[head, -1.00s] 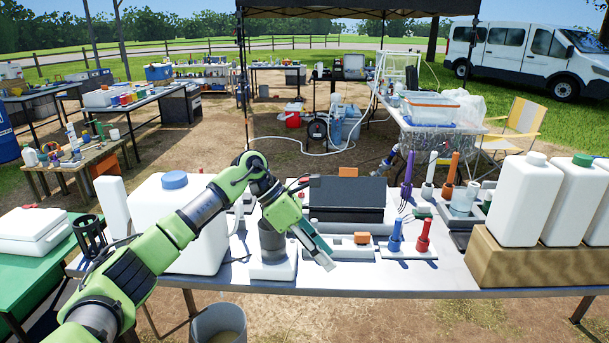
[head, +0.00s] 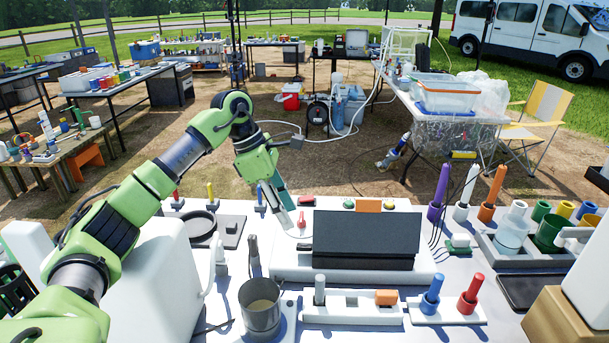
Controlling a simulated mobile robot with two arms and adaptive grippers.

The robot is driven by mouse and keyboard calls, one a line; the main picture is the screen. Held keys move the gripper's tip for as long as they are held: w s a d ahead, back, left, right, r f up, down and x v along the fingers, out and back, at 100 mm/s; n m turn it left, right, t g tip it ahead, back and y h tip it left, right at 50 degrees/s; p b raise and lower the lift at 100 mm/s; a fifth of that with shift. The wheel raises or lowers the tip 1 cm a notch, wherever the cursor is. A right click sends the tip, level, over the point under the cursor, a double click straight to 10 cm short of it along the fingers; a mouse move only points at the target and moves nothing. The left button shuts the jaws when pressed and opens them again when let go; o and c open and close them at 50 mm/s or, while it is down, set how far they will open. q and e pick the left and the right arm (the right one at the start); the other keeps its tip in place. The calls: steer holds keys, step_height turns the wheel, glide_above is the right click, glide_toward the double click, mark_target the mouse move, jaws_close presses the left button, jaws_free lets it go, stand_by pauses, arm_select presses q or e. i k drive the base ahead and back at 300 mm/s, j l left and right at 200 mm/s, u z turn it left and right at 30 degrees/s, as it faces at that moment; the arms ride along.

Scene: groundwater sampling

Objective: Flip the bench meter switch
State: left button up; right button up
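The bench meter is most likely the white unit (head: 428,262) with a dark sloping panel (head: 362,238) on the bench. A small red upright piece (head: 302,220) stands just left of the panel; it looks like a lever, but I cannot be sure it is the switch. Small coloured pieces, including an orange block (head: 368,205), line the unit's back edge. My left gripper (head: 284,206) points down behind and left of the red piece, close to it; contact cannot be judged. Its fingers overlap, so their opening is unclear. My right gripper is not in view.
A metal cup (head: 262,308) stands front left of the meter, beside a large white container (head: 150,285). Blue (head: 431,296) and red (head: 468,296) plugs stand on a white strip at the front. Purple, white and orange probes (head: 488,195) stand to the right.

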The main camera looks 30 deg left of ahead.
mark_target(303, 199)
steer(key=i+j, duration=0.65)
steer(key=i, duration=0.1)
